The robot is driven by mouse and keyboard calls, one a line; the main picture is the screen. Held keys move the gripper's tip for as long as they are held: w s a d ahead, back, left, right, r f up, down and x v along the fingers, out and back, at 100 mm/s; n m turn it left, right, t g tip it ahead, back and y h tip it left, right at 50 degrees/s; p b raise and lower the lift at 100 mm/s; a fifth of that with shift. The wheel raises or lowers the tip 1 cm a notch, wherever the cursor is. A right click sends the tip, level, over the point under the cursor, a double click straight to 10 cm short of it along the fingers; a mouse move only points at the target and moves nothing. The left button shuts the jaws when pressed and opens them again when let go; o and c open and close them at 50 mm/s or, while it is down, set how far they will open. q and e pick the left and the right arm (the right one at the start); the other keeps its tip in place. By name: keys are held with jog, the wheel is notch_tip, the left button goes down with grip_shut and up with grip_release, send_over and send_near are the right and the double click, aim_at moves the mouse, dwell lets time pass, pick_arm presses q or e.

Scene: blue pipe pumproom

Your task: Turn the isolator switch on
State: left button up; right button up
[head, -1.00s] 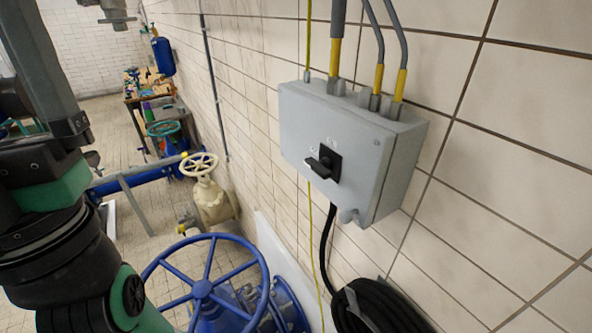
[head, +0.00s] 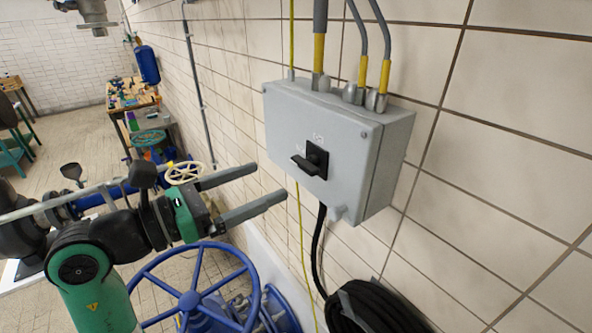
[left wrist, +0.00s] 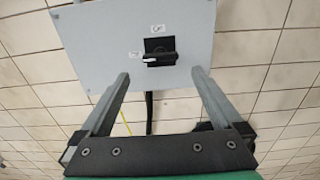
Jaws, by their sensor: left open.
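The isolator switch is a grey box (head: 330,145) on the tiled wall, right of the middle in the head view. Its black handle (head: 308,161) sits on a black square plate and sticks out sideways to the left. In the left wrist view the handle (left wrist: 158,60) lies horizontal on the box front (left wrist: 105,35), with small white labels above and to its left. My left gripper (head: 270,183) is open and empty, its two grey fingers pointing at the box from the left, apart from the handle. In the left wrist view the handle shows between and beyond the fingertips. My right gripper is not in view.
Grey and yellow conduits (head: 362,70) enter the box from above. A black cable coil (head: 375,308) hangs below it. A large blue handwheel (head: 190,300) stands under my left gripper, and a cream handwheel (head: 184,172) is behind it. The wall right of the box is clear.

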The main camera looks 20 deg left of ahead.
aim_at(300, 167)
pick_arm(q)
jog(key=b+x, duration=0.1)
jog(key=x, duration=0.7)
jog(key=shift+d, duration=0.1)
jog(key=c, duration=1.2)
jog(key=shift+m, duration=0.3)
jog(key=m, duration=1.2)
jog(key=shift+f+b, duration=0.1)
jog(key=shift+b, duration=0.3)
jog(key=m+b, duration=0.1)
jog(key=m, duration=0.4)
jog(key=shift+m, duration=0.3)
